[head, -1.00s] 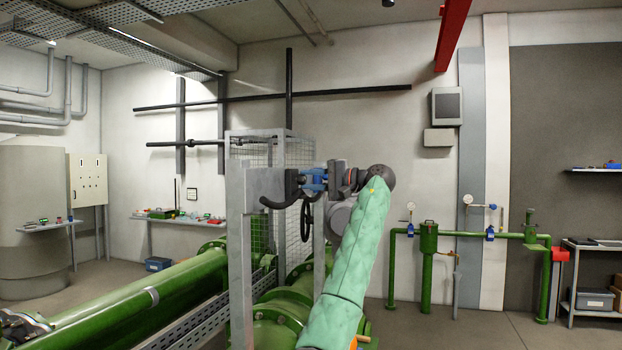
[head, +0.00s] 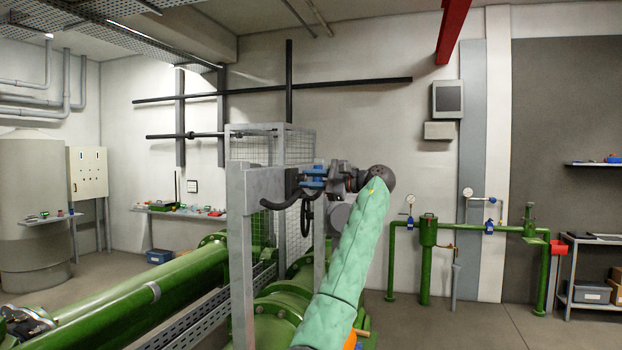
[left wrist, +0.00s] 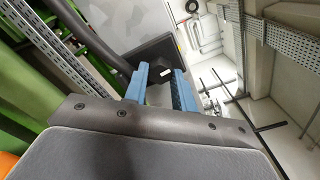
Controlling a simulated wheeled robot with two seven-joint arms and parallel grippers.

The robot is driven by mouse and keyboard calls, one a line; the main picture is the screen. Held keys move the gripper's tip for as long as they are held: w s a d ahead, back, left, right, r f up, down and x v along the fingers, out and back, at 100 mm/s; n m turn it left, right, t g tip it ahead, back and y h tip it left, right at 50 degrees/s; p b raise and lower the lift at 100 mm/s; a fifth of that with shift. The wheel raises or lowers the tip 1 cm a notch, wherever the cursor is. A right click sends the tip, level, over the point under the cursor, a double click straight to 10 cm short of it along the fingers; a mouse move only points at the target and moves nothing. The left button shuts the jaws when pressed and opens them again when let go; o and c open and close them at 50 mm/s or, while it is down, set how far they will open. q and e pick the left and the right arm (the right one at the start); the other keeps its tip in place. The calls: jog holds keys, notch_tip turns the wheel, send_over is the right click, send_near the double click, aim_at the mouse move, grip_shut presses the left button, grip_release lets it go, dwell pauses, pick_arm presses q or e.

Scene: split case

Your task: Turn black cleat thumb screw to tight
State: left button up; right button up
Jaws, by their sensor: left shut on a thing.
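My left gripper (head: 313,178) has blue fingers and reaches the grey steel post (head: 241,240) from the right in the head view. In the left wrist view the left gripper (left wrist: 161,71) is shut on a small black part with a pale mark, the black cleat thumb screw (left wrist: 158,74). The fingers cover its sides, so its turn angle and tightness cannot be told. In the head view the fingers hide the screw. A thick black cable (head: 279,204) curves out beside the post, left of the fingers; the cable also shows in the left wrist view (left wrist: 92,42). My right gripper is not in view.
A wire mesh cage (head: 292,145) stands behind the post. A black handwheel (head: 306,217) hangs just below the gripper. Large green pipes (head: 150,300) and a perforated cable tray (head: 205,318) run low at the left. The floor at right is open.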

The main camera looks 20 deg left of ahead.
pick_arm(q)
jog(key=shift+f+m, duration=0.1)
jog(key=shift+m, duration=0.2)
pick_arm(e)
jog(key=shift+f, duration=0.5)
pick_arm(q)
jog(key=o, duration=1)
jog(key=shift+d, duration=0.2)
jog(key=d+b, duration=0.2)
jog(key=d, duration=0.5)
jog(key=shift+d, duration=0.2)
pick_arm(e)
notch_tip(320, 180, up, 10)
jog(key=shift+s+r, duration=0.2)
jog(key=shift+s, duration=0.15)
